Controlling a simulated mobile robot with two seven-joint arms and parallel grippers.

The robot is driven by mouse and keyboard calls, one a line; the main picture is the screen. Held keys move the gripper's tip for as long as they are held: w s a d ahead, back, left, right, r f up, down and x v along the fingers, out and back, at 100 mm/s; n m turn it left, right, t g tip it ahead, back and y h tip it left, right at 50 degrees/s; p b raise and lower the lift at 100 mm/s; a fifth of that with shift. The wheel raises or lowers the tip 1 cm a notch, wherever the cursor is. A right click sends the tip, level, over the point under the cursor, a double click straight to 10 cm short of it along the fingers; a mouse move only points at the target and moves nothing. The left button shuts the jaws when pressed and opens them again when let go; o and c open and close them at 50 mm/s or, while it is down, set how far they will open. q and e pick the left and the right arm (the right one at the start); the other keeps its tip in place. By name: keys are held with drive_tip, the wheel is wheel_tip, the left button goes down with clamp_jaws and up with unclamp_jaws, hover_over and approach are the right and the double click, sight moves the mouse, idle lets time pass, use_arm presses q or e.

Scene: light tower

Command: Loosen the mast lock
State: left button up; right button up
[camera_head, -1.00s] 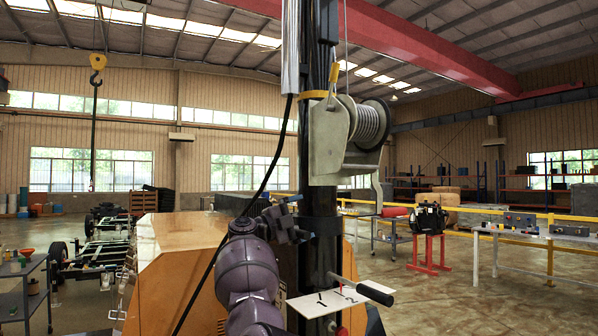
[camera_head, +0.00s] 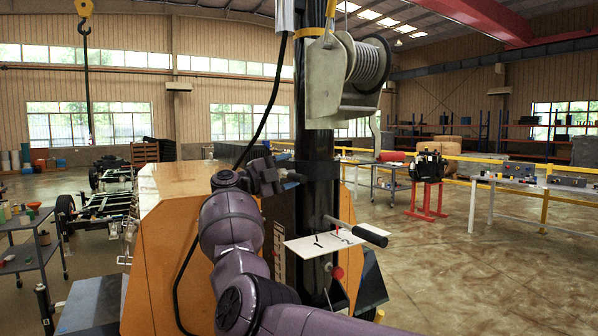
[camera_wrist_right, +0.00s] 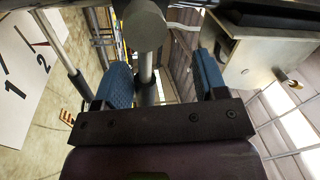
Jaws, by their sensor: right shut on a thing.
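The dark mast (camera_head: 316,150) stands upright in the middle of the head view. My right gripper (camera_head: 284,177) is at its left side, below the winch. In the right wrist view, my right gripper (camera_wrist_right: 163,75) has its two blue fingers on either side of a grey round-ended part (camera_wrist_right: 146,25), which I take for the mast lock handle. It is shut on this handle. In the head view my gripper hides most of it, so its exact turn cannot be told. My left gripper is not in view.
The winch (camera_head: 346,75) hangs on the mast above my gripper. Below are a white plate (camera_head: 305,246) marked 1 and 2 and a black-gripped lever (camera_head: 369,235). The plate (camera_wrist_right: 18,95) also shows in the right wrist view. An orange housing (camera_head: 165,260) stands left; a black cable hangs nearby.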

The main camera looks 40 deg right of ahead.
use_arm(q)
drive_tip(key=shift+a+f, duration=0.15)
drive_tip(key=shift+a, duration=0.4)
use_arm(e)
drive_tip(key=s+r+v, duration=0.1)
drive_tip(key=v, duration=0.7)
drive_tip(key=shift+w+a, duration=0.35)
drive_tip(key=shift+w, duration=0.05)
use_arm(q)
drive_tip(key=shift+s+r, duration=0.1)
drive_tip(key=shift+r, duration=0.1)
use_arm(e)
drive_tip(key=shift+r, duration=0.2)
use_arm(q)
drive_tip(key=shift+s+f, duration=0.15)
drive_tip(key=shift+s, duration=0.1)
use_arm(e)
drive_tip(key=shift+f, duration=0.1)
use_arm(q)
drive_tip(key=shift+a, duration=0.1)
